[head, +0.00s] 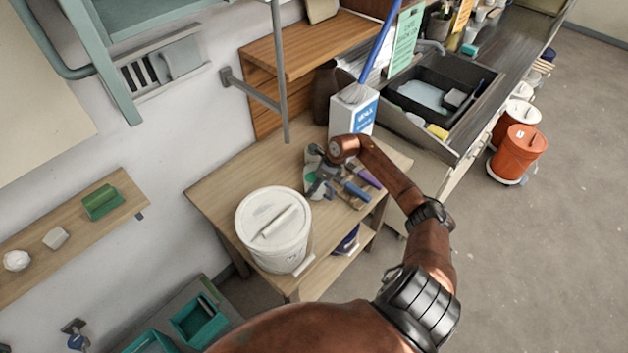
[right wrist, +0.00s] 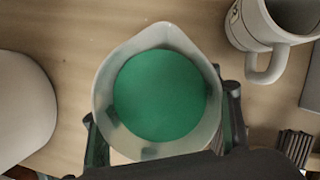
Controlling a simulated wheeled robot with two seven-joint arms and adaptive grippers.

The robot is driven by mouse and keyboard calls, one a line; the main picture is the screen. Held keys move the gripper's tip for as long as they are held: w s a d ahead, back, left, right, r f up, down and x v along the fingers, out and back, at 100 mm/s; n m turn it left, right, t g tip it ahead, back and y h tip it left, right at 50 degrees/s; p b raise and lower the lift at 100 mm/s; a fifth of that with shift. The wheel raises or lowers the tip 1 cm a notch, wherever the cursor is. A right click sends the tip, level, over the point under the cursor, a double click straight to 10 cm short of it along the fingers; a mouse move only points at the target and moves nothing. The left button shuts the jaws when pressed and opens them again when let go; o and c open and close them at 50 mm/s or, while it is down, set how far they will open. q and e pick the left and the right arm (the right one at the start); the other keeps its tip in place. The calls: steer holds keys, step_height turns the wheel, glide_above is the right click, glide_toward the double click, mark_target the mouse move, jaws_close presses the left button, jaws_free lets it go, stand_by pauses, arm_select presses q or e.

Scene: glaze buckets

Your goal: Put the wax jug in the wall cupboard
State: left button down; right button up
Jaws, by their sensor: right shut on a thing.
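The wax jug is a pale, translucent jug with a pouring lip and green wax inside. It fills the middle of the right wrist view (right wrist: 160,95). My right gripper (right wrist: 165,130) is shut on it, with a finger on each side. I cannot tell whether the jug touches the table. My left gripper is not in view.
A lidded white bucket (head: 272,228) stands left of the jug on the wooden table (head: 215,195). A white carton (head: 353,112) stands behind. A cream mug (right wrist: 265,35) is close by in the wrist view. A grey bracket and post (head: 280,95) stand before the wooden unit.

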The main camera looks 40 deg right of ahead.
stand_by(0.3)
steer(key=o, duration=1.6)
steer(key=shift+f, duration=0.1)
steer(key=shift+o, duration=0.2)
